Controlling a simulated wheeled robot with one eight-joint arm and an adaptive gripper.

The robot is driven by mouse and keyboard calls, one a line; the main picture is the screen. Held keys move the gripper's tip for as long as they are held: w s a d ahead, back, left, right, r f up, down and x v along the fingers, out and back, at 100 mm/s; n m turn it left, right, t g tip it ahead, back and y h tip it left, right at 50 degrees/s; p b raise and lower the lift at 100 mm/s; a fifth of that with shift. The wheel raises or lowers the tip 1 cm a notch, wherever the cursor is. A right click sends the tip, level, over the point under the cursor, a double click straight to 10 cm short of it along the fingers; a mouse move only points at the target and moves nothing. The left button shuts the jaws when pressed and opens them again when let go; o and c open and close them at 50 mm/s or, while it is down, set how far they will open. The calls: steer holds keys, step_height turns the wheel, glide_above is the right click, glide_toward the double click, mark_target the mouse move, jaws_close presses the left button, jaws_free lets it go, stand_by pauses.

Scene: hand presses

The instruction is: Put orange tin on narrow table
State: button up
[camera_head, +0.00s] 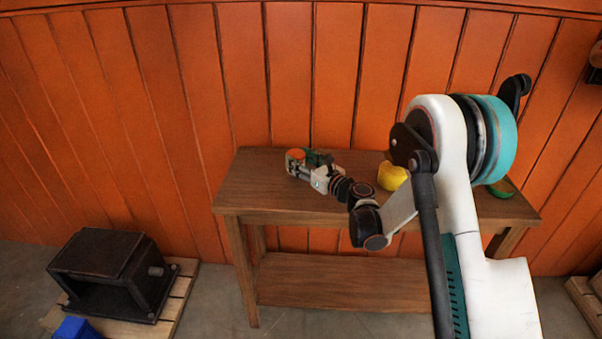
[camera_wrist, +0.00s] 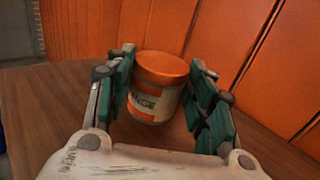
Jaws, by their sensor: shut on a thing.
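The orange tin (camera_wrist: 157,88) has an orange lid and a pale label with partly readable lettering. It stands between the two green-padded fingers of my gripper (camera_wrist: 168,95) in the wrist view, roughly upright. In the head view my gripper (camera_head: 312,160) is over the left part of the narrow wooden table (camera_head: 270,200), shut on the tin, whose orange top (camera_head: 295,154) shows at the finger ends. The tabletop also shows in the wrist view (camera_wrist: 50,100). Whether the tin's base touches the tabletop is hard to tell.
A yellow object (camera_head: 391,176) stands on the table right of my gripper. A green item (camera_head: 502,189) lies near the right end, partly behind my arm. An orange plank wall (camera_head: 290,70) rises behind. A dark press-like stand (camera_head: 110,270) sits on a pallet at left.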

steer(key=shift+f+b, duration=0.6)
steer(key=shift+f, duration=1.2)
steer(key=shift+f, duration=0.1)
steer(key=o, duration=1.2)
